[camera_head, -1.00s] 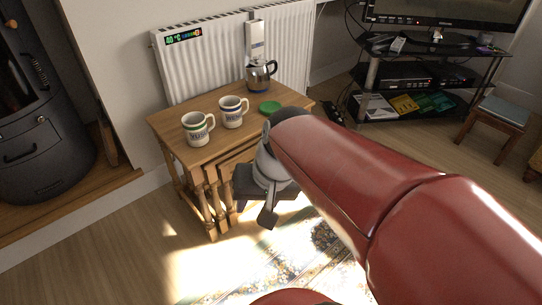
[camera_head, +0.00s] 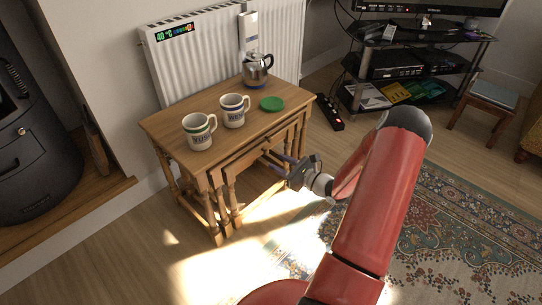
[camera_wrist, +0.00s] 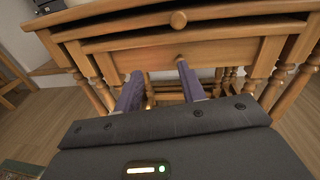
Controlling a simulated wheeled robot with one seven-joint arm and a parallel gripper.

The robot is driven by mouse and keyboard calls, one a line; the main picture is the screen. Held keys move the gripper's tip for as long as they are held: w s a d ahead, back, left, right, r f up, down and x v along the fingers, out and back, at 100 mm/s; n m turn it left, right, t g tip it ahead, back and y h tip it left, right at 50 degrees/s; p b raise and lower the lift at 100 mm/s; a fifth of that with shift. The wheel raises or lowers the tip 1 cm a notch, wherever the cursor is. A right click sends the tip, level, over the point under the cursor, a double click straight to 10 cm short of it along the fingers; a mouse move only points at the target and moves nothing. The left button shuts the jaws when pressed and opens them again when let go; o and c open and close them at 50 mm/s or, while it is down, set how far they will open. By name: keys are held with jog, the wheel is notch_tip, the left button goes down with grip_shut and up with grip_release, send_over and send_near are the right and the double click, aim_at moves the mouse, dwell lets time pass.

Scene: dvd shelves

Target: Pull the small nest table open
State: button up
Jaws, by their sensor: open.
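The wooden nest of tables (camera_head: 165,122) stands against the radiator, with smaller tables tucked under its top. The wrist view shows stacked wooden fronts, with one round knob (camera_wrist: 178,19) on an upper front and a smaller knob (camera_wrist: 180,57) on the lower front of the small nest table (camera_wrist: 225,52). My gripper (camera_head: 274,159) is at the front of the nest in the head view. Contact cannot be told.
Two mugs (camera_head: 199,132) (camera_head: 234,111), a metal pot (camera_head: 256,70) and a green coaster (camera_head: 271,104) stand on the top. A stove (camera_head: 40,150) is at left, a TV stand (camera_head: 400,75) and stool (camera_head: 485,105) at right. Wooden floor and a rug (camera_head: 450,235) lie open in front.

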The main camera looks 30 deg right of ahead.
aim_at(267, 153)
jog(key=w+f+m+t+h, duration=0.1)
jog(key=w+f+m, duration=0.1)
jog(key=w, duration=0.5)
jog(key=shift+w+f+h, duration=0.15)
jog(key=shift+h, duration=0.25)
jog(key=shift+a, duration=0.1)
jog(key=shift+c, duration=0.4)
grip_shut()
